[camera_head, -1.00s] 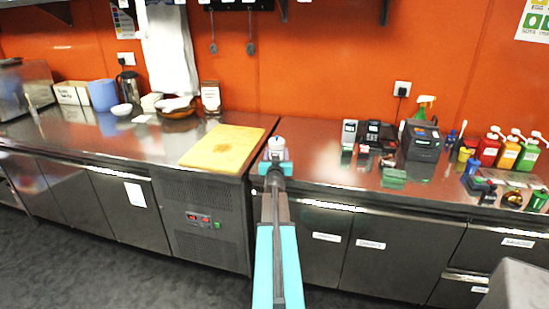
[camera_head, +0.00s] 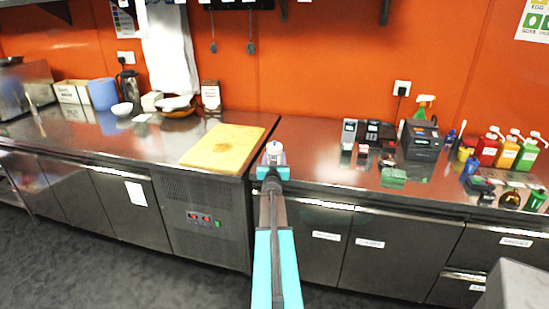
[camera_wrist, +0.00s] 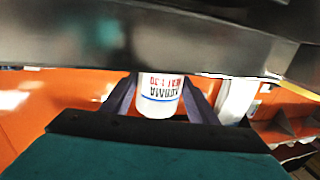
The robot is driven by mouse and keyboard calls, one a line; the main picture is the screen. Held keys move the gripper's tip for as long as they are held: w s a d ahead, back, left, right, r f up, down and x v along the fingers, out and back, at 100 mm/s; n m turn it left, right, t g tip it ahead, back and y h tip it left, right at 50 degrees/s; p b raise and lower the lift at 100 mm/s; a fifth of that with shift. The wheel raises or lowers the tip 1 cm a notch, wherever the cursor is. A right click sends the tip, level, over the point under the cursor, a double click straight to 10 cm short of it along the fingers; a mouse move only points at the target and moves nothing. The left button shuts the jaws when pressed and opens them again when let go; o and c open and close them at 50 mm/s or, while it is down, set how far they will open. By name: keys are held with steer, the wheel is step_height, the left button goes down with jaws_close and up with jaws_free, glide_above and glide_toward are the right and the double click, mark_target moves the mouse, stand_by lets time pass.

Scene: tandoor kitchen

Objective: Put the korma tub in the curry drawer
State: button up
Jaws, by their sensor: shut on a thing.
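The korma tub (camera_wrist: 158,98) is a small white tub with red and blue print, seen upside down in the wrist view between my two dark fingers. My gripper (camera_head: 274,160) is shut on it. In the head view the tub (camera_head: 275,147) stands up from the gripper's end, in front of the gap between the two counters. Labelled drawer and door fronts (camera_head: 390,252) run under the right counter. The labels are too small to read, so I cannot tell which is the curry drawer. All these fronts look closed.
A yellow cutting board (camera_head: 222,147) lies on the left counter. The right counter (camera_head: 320,160) holds a black printer (camera_head: 421,140), a spray bottle (camera_head: 424,107) and several sauce pump bottles (camera_head: 507,152). A grey block (camera_head: 515,285) stands at the lower right. Dark floor shows at the lower left.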

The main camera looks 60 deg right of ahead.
steer(key=shift+f, duration=0.2)
stand_by(0.3)
steer(key=o, duration=1.3)
steer(key=shift+c, duration=0.2)
steer(key=shift+r, duration=0.1)
steer(key=shift+b+v, duration=0.4)
steer(key=shift+v, duration=0.65)
steer(key=shift+f+b+v, duration=0.15)
steer(key=shift+b+v, duration=0.25)
steer(key=shift+v, duration=0.5)
steer(key=shift+f+b+v, duration=0.2)
steer(key=shift+b+v, duration=0.15)
steer(key=shift+v, duration=0.5)
steer(key=b+v, duration=0.1)
steer(key=v, duration=0.7)
steer(key=shift+s, duration=0.2)
steer(key=shift+r, duration=0.1)
